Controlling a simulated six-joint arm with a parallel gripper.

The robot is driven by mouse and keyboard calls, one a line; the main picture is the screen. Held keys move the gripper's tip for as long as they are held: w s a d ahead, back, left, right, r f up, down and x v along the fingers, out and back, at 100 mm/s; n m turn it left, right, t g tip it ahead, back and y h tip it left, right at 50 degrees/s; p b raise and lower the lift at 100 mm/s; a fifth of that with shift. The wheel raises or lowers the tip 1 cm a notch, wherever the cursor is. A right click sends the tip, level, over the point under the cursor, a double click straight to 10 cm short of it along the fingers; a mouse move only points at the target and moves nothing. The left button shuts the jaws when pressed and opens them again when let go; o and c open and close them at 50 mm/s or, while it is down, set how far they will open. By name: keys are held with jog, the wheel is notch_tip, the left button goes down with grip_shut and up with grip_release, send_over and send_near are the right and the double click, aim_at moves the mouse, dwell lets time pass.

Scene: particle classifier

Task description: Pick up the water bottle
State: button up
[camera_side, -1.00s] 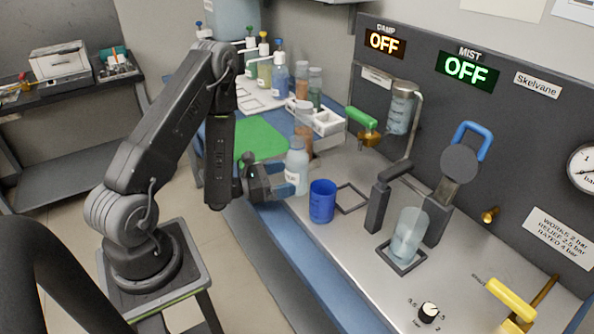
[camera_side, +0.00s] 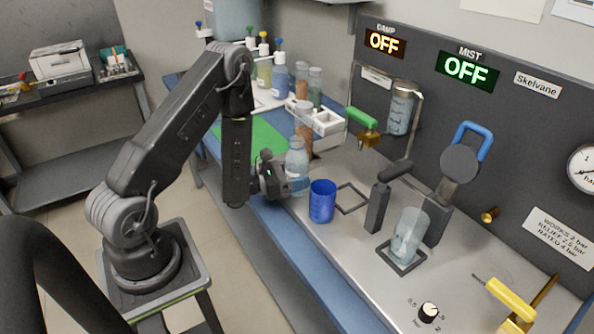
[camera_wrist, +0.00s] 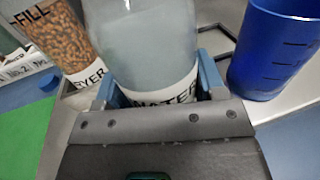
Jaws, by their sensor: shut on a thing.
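The water bottle (camera_side: 297,160) is a clear, pale bottle standing upright by the front edge of the steel bench. In the wrist view the bottle (camera_wrist: 145,45) fills the upper middle, and its white label reads "WATER". My gripper (camera_side: 284,184) comes in level from the left in the side view. Its blue fingers (camera_wrist: 160,85) sit on both sides of the bottle's lower part, shut on it. I cannot tell whether the bottle's base touches the bench.
A blue cup (camera_side: 322,201) stands just right of the bottle. A jar of brown pellets (camera_wrist: 55,35) stands to its left in the wrist view. A white rack (camera_side: 325,122) and a green mat (camera_side: 252,140) lie behind. A clear beaker (camera_side: 408,237) sits farther right.

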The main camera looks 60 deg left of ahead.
aim_at(297, 144)
jog(key=c, duration=0.4)
jog(key=shift+r, duration=0.15)
jog(key=shift+c, duration=0.2)
jog(key=shift+r, duration=4.75)
jog(key=shift+r, duration=0.1)
